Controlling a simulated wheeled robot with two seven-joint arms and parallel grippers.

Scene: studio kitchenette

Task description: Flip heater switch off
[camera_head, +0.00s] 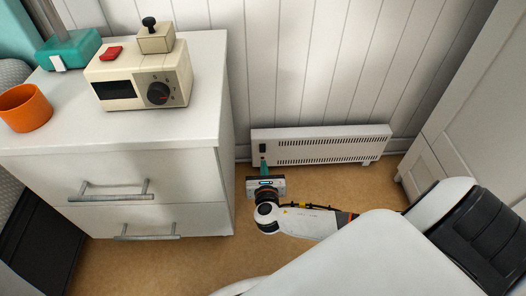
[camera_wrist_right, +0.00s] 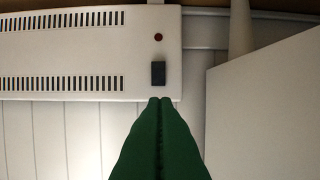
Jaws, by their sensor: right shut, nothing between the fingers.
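The heater (camera_head: 345,146) is a long, low white panel with slotted vents, standing at the foot of the wall. Its dark switch (camera_head: 263,149) sits at the left end of its front. In the right wrist view the heater (camera_wrist_right: 60,67) fills the upper left, and the switch (camera_wrist_right: 158,73) is a small dark rectangle beside a red dot (camera_wrist_right: 158,37). My right gripper (camera_head: 264,164) reaches the heater's left end; its green fingers are shut and empty. In the wrist view the fingertips (camera_wrist_right: 160,98) lie just short of the switch; I cannot tell whether they touch the heater. My left gripper is not in view.
A white drawer cabinet (camera_head: 180,165) stands close left of my right gripper. It carries a cream appliance (camera_head: 125,92), an orange cup (camera_head: 24,110) and a teal item (camera_head: 72,50). A white cupboard (camera_head: 465,110) stands at the right. Brown floor (camera_head: 200,260) is open in front.

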